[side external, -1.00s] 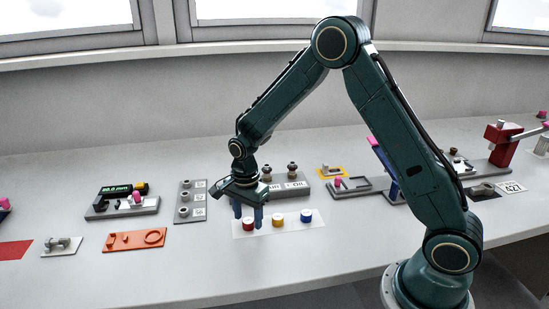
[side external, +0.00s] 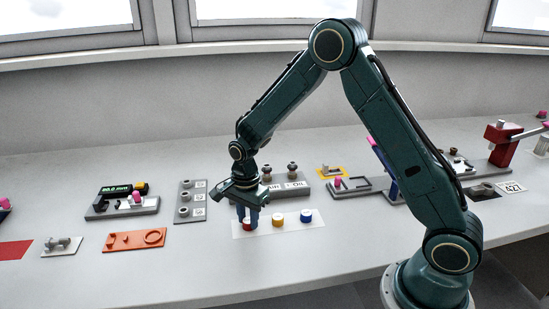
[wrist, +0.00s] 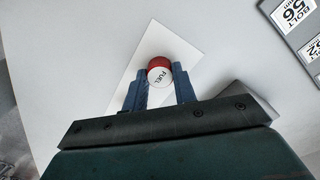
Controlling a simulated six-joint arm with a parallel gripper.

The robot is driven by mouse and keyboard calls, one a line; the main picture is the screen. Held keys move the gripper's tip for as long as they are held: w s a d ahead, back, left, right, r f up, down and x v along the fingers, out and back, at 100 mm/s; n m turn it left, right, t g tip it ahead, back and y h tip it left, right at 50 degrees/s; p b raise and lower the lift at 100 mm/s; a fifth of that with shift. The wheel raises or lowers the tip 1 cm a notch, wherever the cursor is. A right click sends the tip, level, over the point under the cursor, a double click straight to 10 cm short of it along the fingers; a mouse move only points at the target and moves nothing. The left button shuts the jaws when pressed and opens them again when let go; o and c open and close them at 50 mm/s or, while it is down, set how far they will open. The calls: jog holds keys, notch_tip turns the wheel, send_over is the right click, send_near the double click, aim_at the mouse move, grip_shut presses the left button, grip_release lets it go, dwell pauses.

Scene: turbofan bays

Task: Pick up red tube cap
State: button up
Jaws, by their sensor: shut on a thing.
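The red tube cap (side external: 247,227) is at the left end of a white mat (side external: 291,231), mostly hidden by my gripper in the side view. In the wrist view my gripper (wrist: 162,84) is shut on the cap. The cap still appears to be at mat height.
A yellow cap (side external: 278,220) and a blue cap (side external: 306,216) stand on the mat to the right. A grey block marked "OIL" (side external: 292,185) is behind. An orange plate (side external: 135,240) and a grey label panel (side external: 190,202) are to the left. The table front is clear.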

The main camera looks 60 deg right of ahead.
aim_at(247, 218)
jog(key=shift+r, duration=0.15)
notch_tip(247, 218, up, 20)
dwell(0.8)
dwell(0.6)
jog(key=w+d+f, duration=0.4)
jog(key=w+d, duration=0.8)
jog(key=shift+f, duration=0.4)
jog(key=shift+w+f, duration=0.1)
jog(key=shift+a+f, duration=0.1)
jog(key=shift+f, duration=2.7)
jog(key=shift+f, duration=1.1)
